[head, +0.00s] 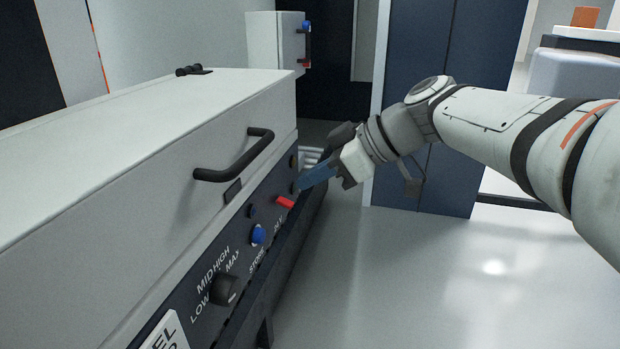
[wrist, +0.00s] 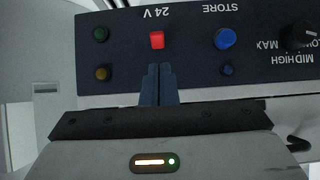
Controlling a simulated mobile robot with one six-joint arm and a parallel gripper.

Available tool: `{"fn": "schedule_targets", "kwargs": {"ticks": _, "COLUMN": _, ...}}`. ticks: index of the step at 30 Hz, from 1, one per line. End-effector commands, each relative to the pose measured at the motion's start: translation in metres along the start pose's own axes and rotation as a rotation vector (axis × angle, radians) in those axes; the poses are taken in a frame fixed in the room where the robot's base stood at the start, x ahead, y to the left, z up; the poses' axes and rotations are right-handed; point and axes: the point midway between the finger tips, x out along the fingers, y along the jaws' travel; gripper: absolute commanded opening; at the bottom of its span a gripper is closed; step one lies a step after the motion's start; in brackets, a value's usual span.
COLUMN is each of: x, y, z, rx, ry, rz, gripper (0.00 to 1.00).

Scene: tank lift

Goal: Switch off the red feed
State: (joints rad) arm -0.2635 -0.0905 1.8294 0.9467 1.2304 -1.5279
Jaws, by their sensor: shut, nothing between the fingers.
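The red switch (head: 285,202) sits on the dark front panel of a grey cabinet, and it also shows in the wrist view (wrist: 157,40) next to the "24 V" label. My gripper (head: 301,186) has blue fingers, shut together with nothing between them. In the wrist view the fingertips (wrist: 157,68) point at the panel, just below the red switch in the picture and in line with it. A small gap shows there between tips and switch; I cannot tell whether the tips touch the panel. The switch's on or off position is not clear.
Beside the switch are a blue STORE button (wrist: 225,39), a small blue lamp (wrist: 227,70) and a black rotary knob (head: 223,289). Green (wrist: 100,33) and amber (wrist: 102,73) lamps are on the other side. A black handle (head: 235,160) juts out above the panel. The floor is clear.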

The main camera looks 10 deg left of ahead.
Motion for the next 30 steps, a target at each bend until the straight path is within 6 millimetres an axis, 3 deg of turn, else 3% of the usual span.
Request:
{"fn": "schedule_targets", "kwargs": {"ticks": 3, "x": -0.025, "y": 0.000, "z": 0.005, "rx": 0.000, "ry": 0.000, "rz": 0.003, "gripper": 0.00}}
{"fn": "schedule_targets", "kwargs": {"ticks": 10, "x": -0.059, "y": -0.001, "z": 0.010, "rx": -0.005, "ry": 0.000, "rz": -0.006, "gripper": 0.00}}
{"fn": "schedule_targets", "kwargs": {"ticks": 25, "x": -0.069, "y": -0.003, "z": 0.012, "rx": -0.007, "ry": -0.001, "rz": -0.013, "gripper": 0.00}}
{"fn": "schedule_targets", "kwargs": {"ticks": 30, "x": -0.083, "y": -0.008, "z": 0.013, "rx": 0.107, "ry": -0.065, "rz": 0.017, "gripper": 0.00}}
